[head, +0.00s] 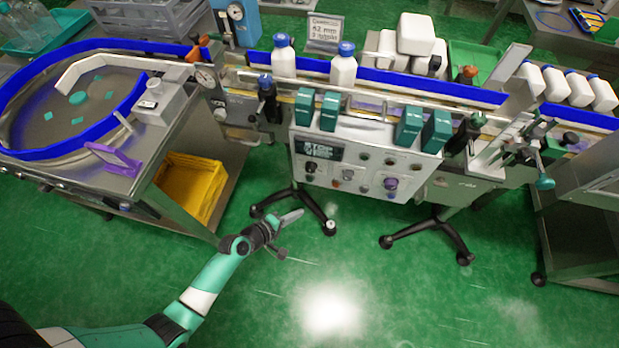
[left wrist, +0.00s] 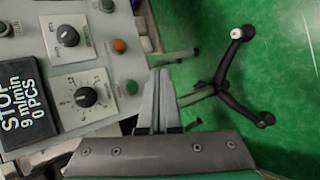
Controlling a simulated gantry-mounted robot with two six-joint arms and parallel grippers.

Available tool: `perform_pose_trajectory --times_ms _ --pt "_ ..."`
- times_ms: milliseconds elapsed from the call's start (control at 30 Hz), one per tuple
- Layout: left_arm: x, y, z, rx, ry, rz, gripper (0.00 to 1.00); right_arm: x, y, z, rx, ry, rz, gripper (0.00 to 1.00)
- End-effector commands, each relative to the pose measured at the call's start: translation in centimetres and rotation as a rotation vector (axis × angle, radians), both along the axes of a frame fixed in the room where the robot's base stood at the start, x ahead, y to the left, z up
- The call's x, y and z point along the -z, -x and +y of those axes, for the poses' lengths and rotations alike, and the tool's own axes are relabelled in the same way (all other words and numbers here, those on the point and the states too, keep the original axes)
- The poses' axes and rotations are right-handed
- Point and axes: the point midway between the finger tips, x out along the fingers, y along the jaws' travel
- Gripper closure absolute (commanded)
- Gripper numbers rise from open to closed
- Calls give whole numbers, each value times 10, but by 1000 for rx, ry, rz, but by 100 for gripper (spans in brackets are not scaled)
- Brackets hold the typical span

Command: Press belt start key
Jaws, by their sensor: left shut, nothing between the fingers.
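The grey control panel (head: 350,178) hangs on the front of the conveyor. Its dark display (left wrist: 24,104) reads STOP, 9 m/min, 0 PCS in the left wrist view. Beside the display are two black knobs with white dials, an orange button (left wrist: 119,45) and a green button (left wrist: 131,87). I cannot make out which is marked as the start key. My left gripper (head: 298,215) is shut and empty, below and in front of the panel. In the left wrist view its fingertips (left wrist: 161,75) point just right of the green button, apart from it. My right gripper is out of view.
White bottles with blue caps (head: 343,66) stand on the conveyor above the panel. Several teal boxes (head: 409,125) stand along the panel's top. Black stand feet (head: 440,238) spread on the floor below. A yellow crate (head: 190,185) is at left. The green floor in front is clear.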

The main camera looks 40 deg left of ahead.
Motion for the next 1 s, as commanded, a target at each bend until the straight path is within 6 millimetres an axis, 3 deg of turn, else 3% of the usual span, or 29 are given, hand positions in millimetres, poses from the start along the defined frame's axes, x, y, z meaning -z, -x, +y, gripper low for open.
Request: perform_pose_trajectory --times_ms 267,700,1000 --pt "1 -5 2 1 -2 -3 100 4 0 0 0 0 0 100" --pt "3 -54 32 1 -3 -5 100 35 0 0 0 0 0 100" --pt "1 -75 45 1 -2 -2 100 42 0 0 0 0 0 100"
